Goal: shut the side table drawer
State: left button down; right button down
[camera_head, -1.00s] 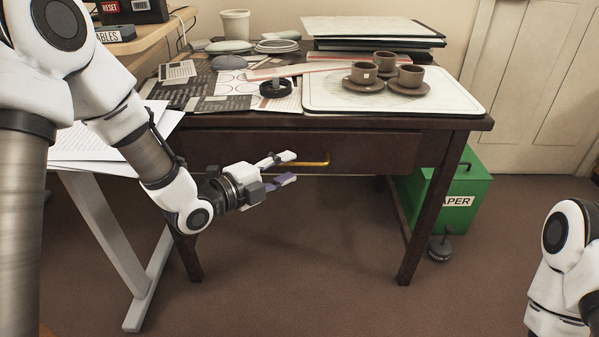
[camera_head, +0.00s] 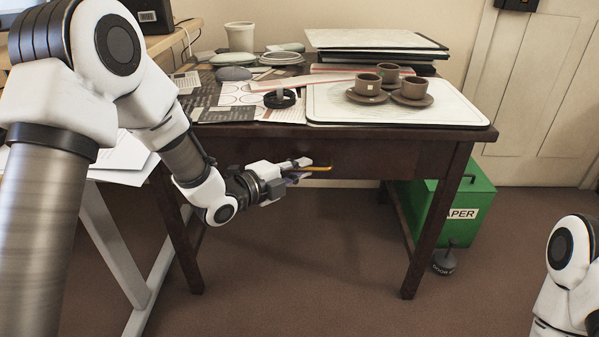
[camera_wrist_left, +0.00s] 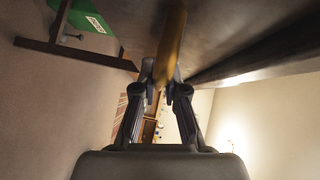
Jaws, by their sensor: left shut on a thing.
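The side table (camera_head: 460,165) is dark wood with a drawer (camera_head: 365,158) in its front, under the top. I cannot tell from here how far the drawer stands out. A brass handle (camera_head: 318,168) is on the drawer front. My left gripper (camera_head: 302,170) is at the left part of this handle, with its fingers closed on it. In the left wrist view, the brass handle (camera_wrist_left: 172,45) runs between the two fingertips of the gripper (camera_wrist_left: 163,90). My right gripper is out of view; only part of my right arm shows at the right edge.
A tray (camera_head: 450,112) with several brown cups (camera_head: 368,84) and saucers stands on the tabletop, beside papers and a black ring (camera_head: 280,98). A green bin (camera_head: 470,205) and a dark weight (camera_head: 444,260) are at the table's right. A white-legged desk (camera_head: 115,235) is at left.

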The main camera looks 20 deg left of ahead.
pick_arm(q)
jog(key=shift+w+a+r, duration=0.1)
jog(key=shift+w+a, duration=0.05)
jog(key=shift+w, duration=0.35)
jog(key=shift+w+a, duration=0.15)
jog(key=shift+w, duration=0.3)
jog(key=c, duration=1.2)
grip_release()
jog(key=shift+w, duration=0.15)
jog(key=v, duration=1.2)
jog(key=shift+d, duration=0.1)
